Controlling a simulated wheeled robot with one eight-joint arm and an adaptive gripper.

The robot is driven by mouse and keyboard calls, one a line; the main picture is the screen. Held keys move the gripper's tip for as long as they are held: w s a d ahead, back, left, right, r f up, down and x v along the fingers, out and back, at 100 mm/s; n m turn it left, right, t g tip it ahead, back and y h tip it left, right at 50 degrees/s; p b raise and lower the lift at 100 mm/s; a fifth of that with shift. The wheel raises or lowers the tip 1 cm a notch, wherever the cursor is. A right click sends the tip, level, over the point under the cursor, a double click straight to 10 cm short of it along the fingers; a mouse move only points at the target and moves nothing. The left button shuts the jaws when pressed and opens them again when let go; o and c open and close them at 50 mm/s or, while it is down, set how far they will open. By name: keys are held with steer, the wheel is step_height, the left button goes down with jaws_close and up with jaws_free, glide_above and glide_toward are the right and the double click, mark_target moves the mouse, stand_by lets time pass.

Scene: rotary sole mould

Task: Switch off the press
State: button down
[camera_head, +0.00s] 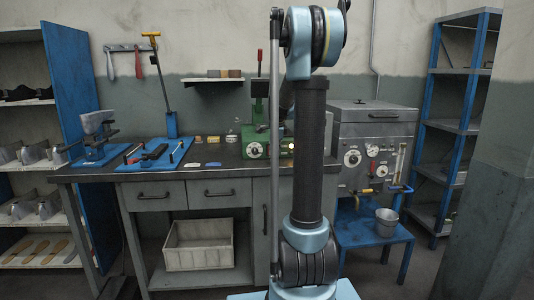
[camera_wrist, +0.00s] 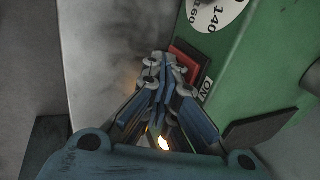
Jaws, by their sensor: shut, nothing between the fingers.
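The green press (camera_head: 250,137) stands on the workbench in the head view, with a white dial on its front and a red-handled lever above; my arm hides part of it. In the wrist view the press's green face (camera_wrist: 265,60) fills the right side. A red rocker switch (camera_wrist: 190,58) in a dark frame sits there, with an "ON" label (camera_wrist: 205,89) beside it and part of a numbered dial (camera_wrist: 213,10) above. My gripper (camera_wrist: 160,60) is shut and empty, its tips just left of the switch and partly overlapping it in the picture. Whether they touch it is unclear.
An orange glow (camera_wrist: 163,142) shows behind my fingers. The bench top (camera_head: 215,165) holds blue boards with tools to the left. A grey oven-like unit (camera_head: 372,145) stands right of my arm, with a metal bucket (camera_head: 386,221) on a blue stand below.

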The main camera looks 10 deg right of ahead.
steer(key=shift+w+a, duration=0.1)
steer(key=shift+r, duration=0.85)
steer(key=s, duration=0.2)
steer(key=s+r, duration=0.1)
steer(key=s, duration=0.1)
steer(key=shift+s, duration=0.15)
steer(key=w+v, duration=0.1)
steer(key=v, duration=0.8)
steer(key=shift+r, duration=0.4)
steer(key=shift+s+d+f+g, duration=0.25)
steer(key=shift+s+f+g, duration=0.1)
steer(key=shift+f+g, duration=0.25)
